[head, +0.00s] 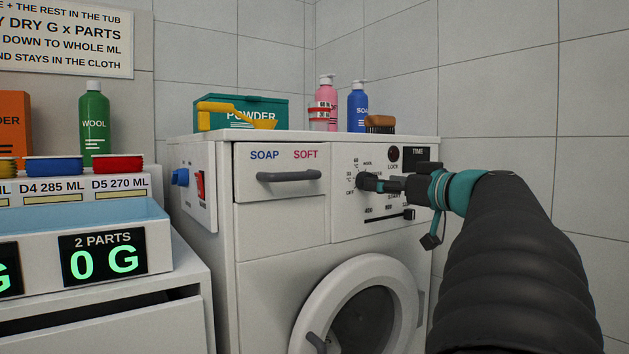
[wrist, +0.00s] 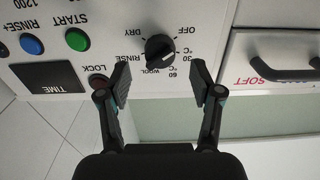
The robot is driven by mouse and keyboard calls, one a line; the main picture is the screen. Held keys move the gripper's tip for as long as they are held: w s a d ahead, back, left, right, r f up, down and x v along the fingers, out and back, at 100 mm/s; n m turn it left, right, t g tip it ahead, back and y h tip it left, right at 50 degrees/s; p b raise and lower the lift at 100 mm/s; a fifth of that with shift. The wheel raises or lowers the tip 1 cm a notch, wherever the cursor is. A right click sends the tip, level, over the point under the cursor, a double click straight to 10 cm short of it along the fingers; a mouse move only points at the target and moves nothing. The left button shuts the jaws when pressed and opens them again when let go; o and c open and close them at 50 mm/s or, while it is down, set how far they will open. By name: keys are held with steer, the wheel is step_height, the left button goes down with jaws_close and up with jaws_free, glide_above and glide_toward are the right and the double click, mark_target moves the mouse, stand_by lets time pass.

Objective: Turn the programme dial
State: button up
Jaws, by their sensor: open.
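The programme dial (wrist: 160,47) is a round black knob on the washing machine's white front panel. Printed settings ring it, including OFF, DRY, RINSE, WOOL and temperatures, and they appear upside down in the wrist view. The dial also shows in the head view (head: 361,179), partly covered by my gripper (head: 376,185). In the wrist view my gripper (wrist: 158,76) is open, with its two fingers spread on either side of the dial's line. The fingertips look short of the dial, and nothing is between them.
A LOCK light (head: 394,153) and a TIME display (head: 417,156) sit near the dial. Green START (wrist: 77,39) and blue RINSE+ (wrist: 32,44) buttons are beside them. The soap drawer handle (head: 289,176) protrudes left of the panel. Bottles and a brush (head: 380,123) stand on top.

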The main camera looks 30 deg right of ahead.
steer(key=shift+w+a, duration=0.2)
steer(key=shift+w, duration=1.7)
steer(key=shift+c, duration=0.2)
steer(key=c, duration=1.1)
